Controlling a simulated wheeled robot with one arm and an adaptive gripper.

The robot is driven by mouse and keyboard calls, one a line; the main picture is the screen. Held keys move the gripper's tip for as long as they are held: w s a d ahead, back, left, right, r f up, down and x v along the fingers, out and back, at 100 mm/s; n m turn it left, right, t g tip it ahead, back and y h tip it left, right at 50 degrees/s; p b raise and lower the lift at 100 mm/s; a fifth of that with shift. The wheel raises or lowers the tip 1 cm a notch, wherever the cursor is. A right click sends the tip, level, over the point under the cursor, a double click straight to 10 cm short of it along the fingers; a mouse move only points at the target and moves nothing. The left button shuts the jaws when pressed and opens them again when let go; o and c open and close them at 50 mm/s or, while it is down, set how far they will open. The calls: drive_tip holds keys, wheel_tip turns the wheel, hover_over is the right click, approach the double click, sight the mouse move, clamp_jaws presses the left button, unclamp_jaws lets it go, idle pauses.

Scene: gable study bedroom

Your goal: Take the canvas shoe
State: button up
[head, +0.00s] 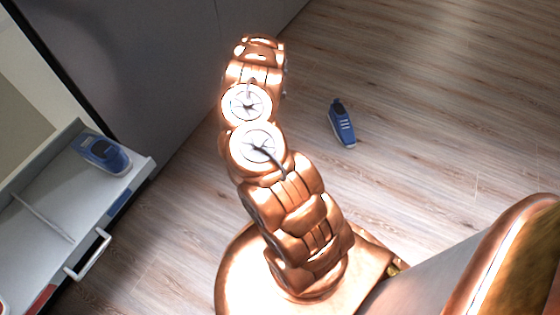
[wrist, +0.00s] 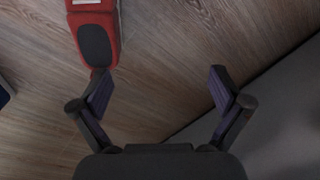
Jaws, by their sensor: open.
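A blue canvas shoe (head: 342,124) with white laces lies on the wood floor, right of my arm in the head view. A second blue shoe (head: 103,153) is in the open drawer at the left. In the wrist view, a red shoe-like thing (wrist: 95,42) with a dark oval opening lies on the floor at the top left, cut off by the frame. My gripper (wrist: 159,80) is open and empty. Its left fingertip appears just below the red thing's near end; I cannot tell whether they touch. In the head view my arm hides the gripper and the red thing.
The open grey drawer (head: 143,167) has a white handle (head: 88,254), a divider (head: 42,218), and blue and red patches on its front. A grey wall or panel (head: 150,60) stands behind; a grey surface also shows at the wrist view's right (wrist: 285,120).

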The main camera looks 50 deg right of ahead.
drive_tip(key=shift+m+g+h, duration=0.3)
drive_tip(key=shift+h, duration=0.3)
drive_tip(key=s+d+f, duration=0.1)
drive_tip(key=d+f, duration=0.1)
drive_tip(key=f, duration=0.1)
drive_tip(key=s+d+f+b, duration=0.1)
drive_tip(key=s+d+f, duration=0.1)
drive_tip(key=d+f, duration=0.1)
drive_tip(key=s+d+f+b, duration=0.1)
drive_tip(key=s+d+f, duration=0.1)
drive_tip(key=shift+s+d+f, duration=0.15)
drive_tip(key=shift+d+f, duration=0.1)
drive_tip(key=shift+f, duration=0.15)
drive_tip(key=shift+f+b, duration=2.45)
drive_tip(key=shift+f, duration=1.25)
drive_tip(key=c, duration=1.3)
drive_tip(key=shift+r, duration=0.2)
